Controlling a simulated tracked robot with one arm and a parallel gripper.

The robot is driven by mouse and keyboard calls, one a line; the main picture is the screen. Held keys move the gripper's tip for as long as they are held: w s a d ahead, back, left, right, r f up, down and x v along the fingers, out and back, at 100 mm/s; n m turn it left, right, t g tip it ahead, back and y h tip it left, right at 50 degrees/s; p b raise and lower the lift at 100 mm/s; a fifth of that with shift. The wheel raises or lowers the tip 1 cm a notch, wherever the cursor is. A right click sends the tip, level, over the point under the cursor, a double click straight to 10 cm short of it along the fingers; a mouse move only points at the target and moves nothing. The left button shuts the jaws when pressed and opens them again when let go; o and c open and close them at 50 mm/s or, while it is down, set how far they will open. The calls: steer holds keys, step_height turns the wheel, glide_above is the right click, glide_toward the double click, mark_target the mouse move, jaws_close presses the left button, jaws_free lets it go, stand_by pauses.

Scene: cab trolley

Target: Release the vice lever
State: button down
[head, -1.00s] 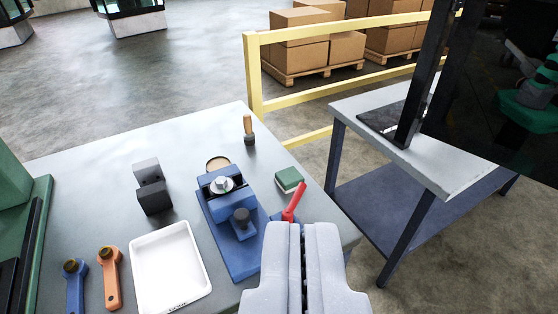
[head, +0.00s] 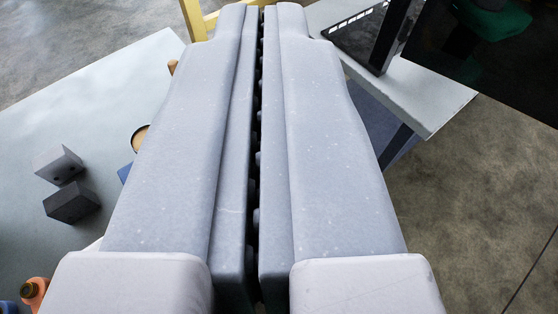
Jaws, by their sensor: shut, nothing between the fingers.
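My gripper (head: 262,10) is shut and empty, and its two grey fingers fill the middle of the head view. Only a small blue bit of the vice (head: 124,173) shows at the left edge of the fingers. The red vice lever is hidden behind my gripper, so I cannot tell its position or whether I touch it.
A grey block and a dark block (head: 72,203) stand on the pale table (head: 60,130) at left. An orange part (head: 36,290) lies at lower left. A second table (head: 440,105) with a dark upright frame is at upper right. Bare floor (head: 480,190) lies at right.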

steer(key=shift+w, duration=0.15)
steer(key=w+d+f+m+g+y+p, duration=0.45)
steer(key=w+f+m+g+p, duration=0.25)
steer(key=w+f+m+p, duration=0.4)
steer(key=s+d+f+m+g+y+p, duration=0.1)
steer(key=d+f+m+g+y+p, duration=0.2)
steer(key=f+m+p, duration=0.6)
step_height(320, 180, down, 6)
steer(key=d+m+g, duration=0.1)
steer(key=d+g, duration=0.1)
steer(key=g, duration=0.1)
steer(key=shift+s+d+m+p, duration=0.15)
steer(key=shift+m+p, duration=0.25)
steer(key=shift+f, duration=0.1)
